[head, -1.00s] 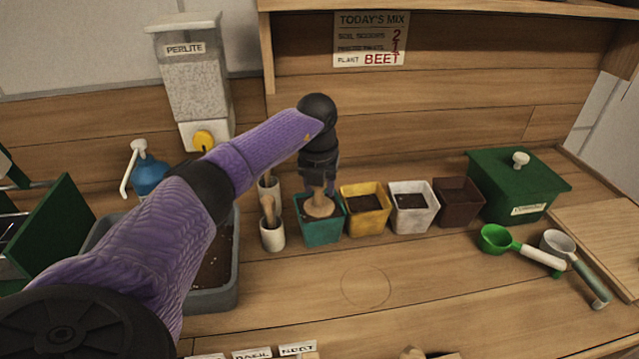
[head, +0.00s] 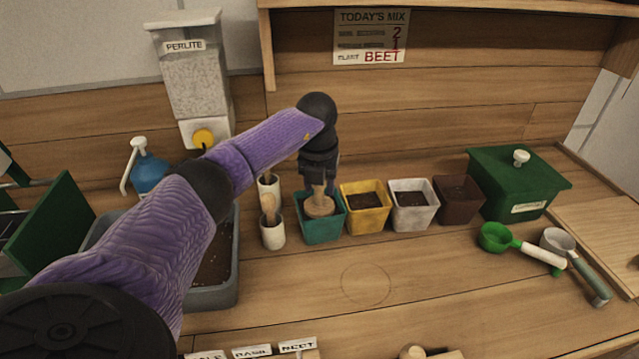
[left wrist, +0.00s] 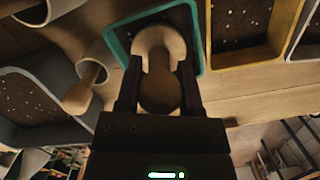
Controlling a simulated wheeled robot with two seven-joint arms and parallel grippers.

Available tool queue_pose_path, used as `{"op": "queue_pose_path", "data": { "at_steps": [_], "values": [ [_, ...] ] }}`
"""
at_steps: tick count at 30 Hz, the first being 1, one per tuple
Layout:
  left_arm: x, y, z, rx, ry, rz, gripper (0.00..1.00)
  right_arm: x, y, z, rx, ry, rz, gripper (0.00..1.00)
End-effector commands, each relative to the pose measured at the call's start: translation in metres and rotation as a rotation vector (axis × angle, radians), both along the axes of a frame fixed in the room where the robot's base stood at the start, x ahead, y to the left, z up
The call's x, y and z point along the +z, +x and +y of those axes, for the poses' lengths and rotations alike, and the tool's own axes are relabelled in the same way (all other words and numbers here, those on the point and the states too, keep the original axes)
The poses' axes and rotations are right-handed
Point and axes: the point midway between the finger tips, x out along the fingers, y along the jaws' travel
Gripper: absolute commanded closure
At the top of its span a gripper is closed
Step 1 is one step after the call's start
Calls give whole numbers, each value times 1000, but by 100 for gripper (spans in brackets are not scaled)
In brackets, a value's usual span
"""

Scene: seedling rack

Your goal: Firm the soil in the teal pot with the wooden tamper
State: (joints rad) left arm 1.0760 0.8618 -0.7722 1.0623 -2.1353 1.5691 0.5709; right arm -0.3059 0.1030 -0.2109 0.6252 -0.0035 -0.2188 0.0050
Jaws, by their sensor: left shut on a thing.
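The teal pot (head: 322,230) stands at the left end of a row of pots, with dark soil in it. My left gripper (head: 319,187) is above this pot, shut on the handle of the wooden tamper (head: 319,206). The tamper is upright, and its round foot is inside the pot's rim, at or close to the soil; I cannot tell exact contact. In the left wrist view the fingers (left wrist: 159,85) grip the tamper (left wrist: 158,45), with the teal rim (left wrist: 198,30) around its foot. My right gripper is not in view.
Yellow (head: 366,215), white (head: 412,212) and brown (head: 457,205) pots stand to the right. Two pale holders (head: 272,236) are close on the left, one with a wooden-handled tool. A grey soil tub (head: 215,297) lies under my arm.

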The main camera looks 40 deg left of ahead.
Motion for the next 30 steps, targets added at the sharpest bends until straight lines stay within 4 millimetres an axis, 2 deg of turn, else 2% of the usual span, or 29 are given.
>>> {"op": "queue_pose_path", "data": {
  "at_steps": [4,30],
  "values": [
    [6,-1,0,0,0,2,99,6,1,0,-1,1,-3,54],
    [94,0,0,0,0,0,99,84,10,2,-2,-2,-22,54]
  ]
}}
